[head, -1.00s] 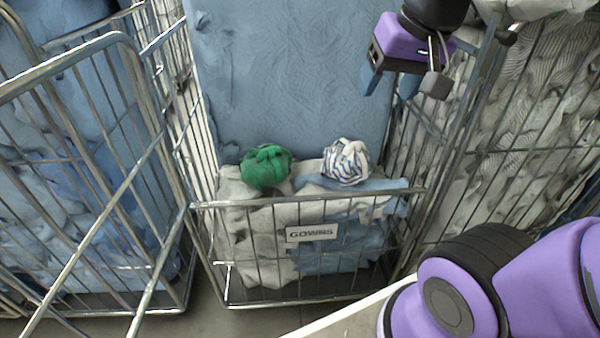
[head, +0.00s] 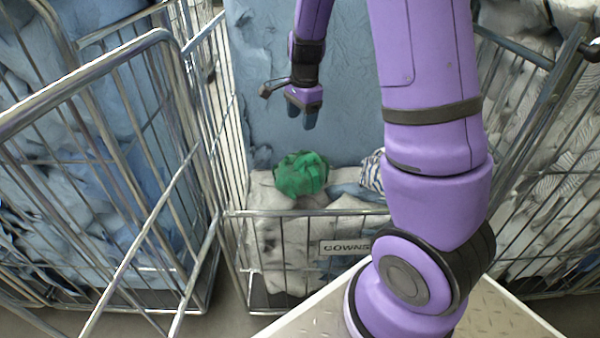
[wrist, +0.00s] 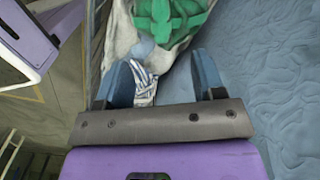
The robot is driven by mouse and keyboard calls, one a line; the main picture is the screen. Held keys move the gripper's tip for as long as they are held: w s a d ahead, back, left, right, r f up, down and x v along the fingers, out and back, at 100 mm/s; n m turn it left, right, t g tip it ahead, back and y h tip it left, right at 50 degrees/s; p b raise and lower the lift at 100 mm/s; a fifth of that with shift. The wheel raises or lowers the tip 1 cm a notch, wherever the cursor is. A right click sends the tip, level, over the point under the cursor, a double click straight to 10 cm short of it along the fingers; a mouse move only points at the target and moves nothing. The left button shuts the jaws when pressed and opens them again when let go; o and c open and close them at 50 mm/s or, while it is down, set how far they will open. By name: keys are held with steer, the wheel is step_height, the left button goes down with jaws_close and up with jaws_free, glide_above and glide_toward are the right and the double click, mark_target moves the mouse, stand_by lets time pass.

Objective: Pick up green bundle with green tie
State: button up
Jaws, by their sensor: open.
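The green bundle (head: 301,174) is a rounded knotted cloth lying on white and blue linen in the middle cage. It also shows at the top of the wrist view (wrist: 170,18), partly cut off by the frame edge. My gripper (head: 303,118) hangs above the bundle in the head view, pointing down, with clear space between them. In the wrist view its blue fingers (wrist: 165,80) are apart with nothing held between them. A blue-and-white striped bundle (head: 371,171) sits to the right of the green one, mostly hidden by my arm. It shows partly between the fingers in the wrist view (wrist: 146,88).
The middle cage has a front rail (head: 300,212) and a "GOWNS" sign (head: 346,246). A big blue fabric mass (head: 262,90) stands behind the bundles. Wire cages with blue cloth (head: 70,190) and pale cloth (head: 540,170) flank it left and right.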

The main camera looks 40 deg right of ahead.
step_height(320, 180, down, 4)
steer(key=w+d+m, duration=0.1)
steer(key=d+m, duration=0.1)
glide_above(305, 156)
steer(key=f, duration=0.4)
steer(key=shift+w+d+f, duration=0.1)
steer(key=shift+w+d, duration=0.1)
steer(key=shift+w, duration=0.05)
steer(key=shift+s+a+f, duration=0.1)
steer(key=shift+s+f, duration=0.05)
steer(key=shift+f, duration=1.5)
steer(key=shift+s+a+f, duration=0.1)
steer(key=shift+s+f, duration=0.05)
steer(key=shift+f, duration=1.45)
jaws_close()
